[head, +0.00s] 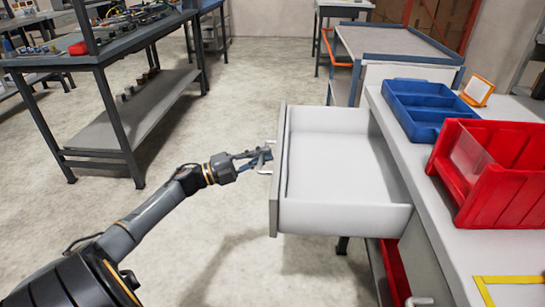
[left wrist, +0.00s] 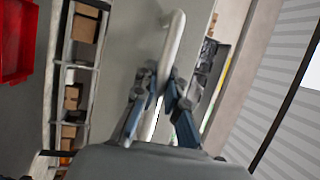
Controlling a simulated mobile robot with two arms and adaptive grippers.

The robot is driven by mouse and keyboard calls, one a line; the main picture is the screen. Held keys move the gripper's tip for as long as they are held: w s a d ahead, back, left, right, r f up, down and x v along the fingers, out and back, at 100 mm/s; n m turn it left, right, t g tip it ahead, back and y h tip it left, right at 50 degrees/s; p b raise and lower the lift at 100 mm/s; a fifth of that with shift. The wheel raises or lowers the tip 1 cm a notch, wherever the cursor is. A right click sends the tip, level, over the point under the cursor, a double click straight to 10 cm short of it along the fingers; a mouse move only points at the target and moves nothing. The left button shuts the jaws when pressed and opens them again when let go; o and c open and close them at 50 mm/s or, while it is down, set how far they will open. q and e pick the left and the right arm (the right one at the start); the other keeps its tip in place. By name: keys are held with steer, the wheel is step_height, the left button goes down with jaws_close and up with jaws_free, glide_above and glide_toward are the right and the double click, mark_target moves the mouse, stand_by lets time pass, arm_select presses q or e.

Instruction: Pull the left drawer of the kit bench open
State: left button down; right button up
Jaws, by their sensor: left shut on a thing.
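The left drawer (head: 335,175) of the kit bench (head: 430,200) is pulled well out, and its white inside is empty. My left gripper (head: 262,157) is at the drawer's front, shut on its bar handle (head: 265,171). In the left wrist view the fingers (left wrist: 164,92) close around the pale handle (left wrist: 172,45) from both sides. The handle is partly hidden by the fingers in the head view. My right gripper is not in view.
A blue tray (head: 425,112) and a red bin (head: 495,175) stand on the bench top. A dark workbench (head: 130,110) stands at the left, and a cart (head: 395,42) behind the drawer. The floor (head: 215,170) left of the drawer is clear.

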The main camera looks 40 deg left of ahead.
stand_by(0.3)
arm_select(q)
steer(key=c, duration=1.4)
jaws_free()
steer(key=v, duration=1.2)
